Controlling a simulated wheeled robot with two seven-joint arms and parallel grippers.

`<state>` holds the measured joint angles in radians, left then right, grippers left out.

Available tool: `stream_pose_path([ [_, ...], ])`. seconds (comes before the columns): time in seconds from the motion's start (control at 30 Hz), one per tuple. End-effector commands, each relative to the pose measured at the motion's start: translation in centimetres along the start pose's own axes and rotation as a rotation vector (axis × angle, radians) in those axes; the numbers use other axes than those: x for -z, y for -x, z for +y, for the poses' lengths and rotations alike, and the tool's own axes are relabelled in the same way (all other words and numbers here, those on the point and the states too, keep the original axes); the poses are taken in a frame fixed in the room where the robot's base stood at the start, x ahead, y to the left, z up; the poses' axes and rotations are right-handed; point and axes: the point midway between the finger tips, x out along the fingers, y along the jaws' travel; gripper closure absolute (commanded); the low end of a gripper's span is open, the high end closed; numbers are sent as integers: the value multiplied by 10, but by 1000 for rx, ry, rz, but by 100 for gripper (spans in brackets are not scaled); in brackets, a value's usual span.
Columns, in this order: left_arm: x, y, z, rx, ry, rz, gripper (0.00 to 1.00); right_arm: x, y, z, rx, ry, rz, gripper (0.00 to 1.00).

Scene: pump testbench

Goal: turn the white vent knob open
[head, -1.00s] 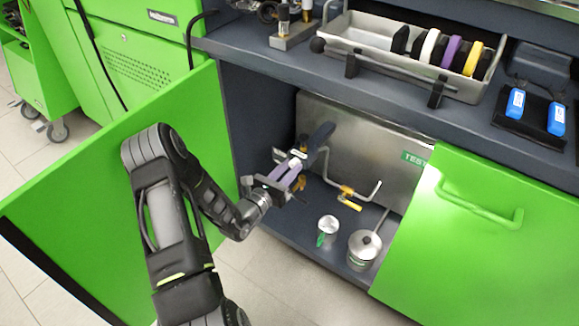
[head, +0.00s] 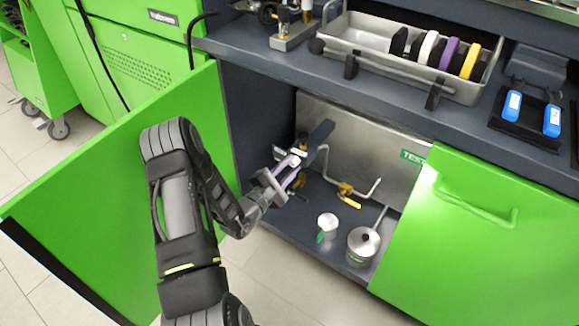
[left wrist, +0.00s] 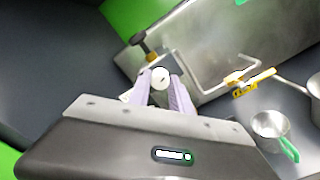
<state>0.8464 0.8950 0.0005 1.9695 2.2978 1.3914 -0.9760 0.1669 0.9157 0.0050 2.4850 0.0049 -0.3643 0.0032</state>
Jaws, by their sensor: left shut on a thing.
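The white vent knob (left wrist: 160,77) sits between the purple-grey fingers of my left gripper (left wrist: 160,92) in the left wrist view. The gripper is shut on it. In the head view my left gripper (head: 291,170) reaches into the open cabinet, at the pipework in front of the steel test panel (head: 380,145). There the fingers and the arm partly hide the knob. My right gripper does not show.
A yellow-handled valve (head: 348,195) on a bent pipe is right of the gripper. A metal cup (head: 327,226) and a lidded pot (head: 362,246) stand on the cabinet floor. The open green door (head: 110,190) is left of my arm; a closed door (head: 470,240) is at right.

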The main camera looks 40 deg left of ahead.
Motion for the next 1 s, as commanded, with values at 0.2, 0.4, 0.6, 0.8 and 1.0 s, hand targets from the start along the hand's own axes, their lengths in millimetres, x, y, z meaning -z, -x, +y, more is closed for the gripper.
stream_pose_path([
  [0.2, 1, 0, -2, 2, -205, 2, 100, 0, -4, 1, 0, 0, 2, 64],
  [0.4, 2, 0, -2, 2, -396, 1, 100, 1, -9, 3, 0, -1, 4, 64],
  [0.6, 2, 0, -3, 2, -575, 1, 100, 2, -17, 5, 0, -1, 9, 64],
  [0.8, 2, 0, -2, 2, -716, 1, 100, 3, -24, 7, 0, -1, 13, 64],
  [1.0, 2, 1, -2, 3, -798, 2, 100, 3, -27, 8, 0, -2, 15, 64],
])
